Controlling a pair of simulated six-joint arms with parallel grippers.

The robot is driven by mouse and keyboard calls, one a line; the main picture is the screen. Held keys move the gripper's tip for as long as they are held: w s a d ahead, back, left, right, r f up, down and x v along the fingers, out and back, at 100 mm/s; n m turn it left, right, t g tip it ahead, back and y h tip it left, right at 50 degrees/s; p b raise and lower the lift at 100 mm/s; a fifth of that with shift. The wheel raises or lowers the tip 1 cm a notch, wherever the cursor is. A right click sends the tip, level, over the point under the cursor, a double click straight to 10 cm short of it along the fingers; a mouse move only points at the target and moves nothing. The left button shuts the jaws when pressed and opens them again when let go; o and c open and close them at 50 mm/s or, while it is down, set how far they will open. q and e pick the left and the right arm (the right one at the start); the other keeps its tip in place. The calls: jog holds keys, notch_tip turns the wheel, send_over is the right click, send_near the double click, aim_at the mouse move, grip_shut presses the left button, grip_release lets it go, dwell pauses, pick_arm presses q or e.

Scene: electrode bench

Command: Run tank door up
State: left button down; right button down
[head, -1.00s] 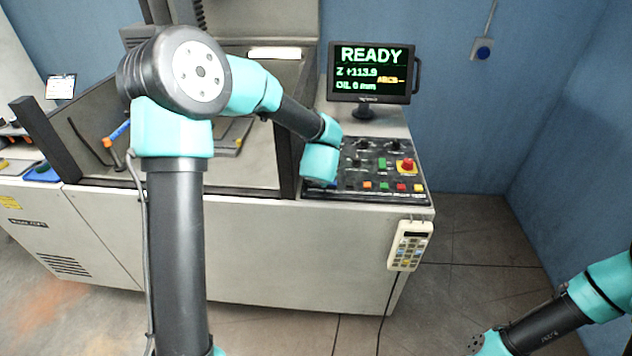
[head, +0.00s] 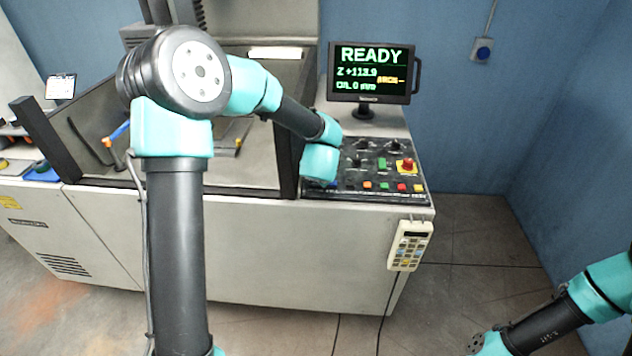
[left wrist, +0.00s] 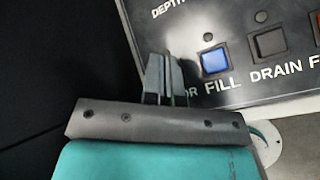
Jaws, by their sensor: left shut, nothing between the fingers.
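The control panel (head: 350,185) is a black sloped board on the right of the machine, with coloured buttons. In the left wrist view, my left gripper (left wrist: 165,62) is shut and empty, its fingertips over the panel's left end. A label ending in "R" is partly covered by the fingers, and its control is hidden. The lit blue FILL button (left wrist: 214,61) and the dark DRAIN button (left wrist: 269,42) are right of the fingers. Contact cannot be told. The tank (head: 262,160) is left of the panel, its front opening showing the inside.
A monitor (head: 370,72) reading READY stands behind the panel. A red emergency stop (head: 407,165) is at the panel's right. A handheld pendant (head: 410,246) hangs on the cabinet front. Floor to the right is clear.

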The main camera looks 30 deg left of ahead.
pick_arm(q)
jog(key=shift+f, duration=0.15)
dwell(0.7)
jog(key=shift+f, duration=0.3)
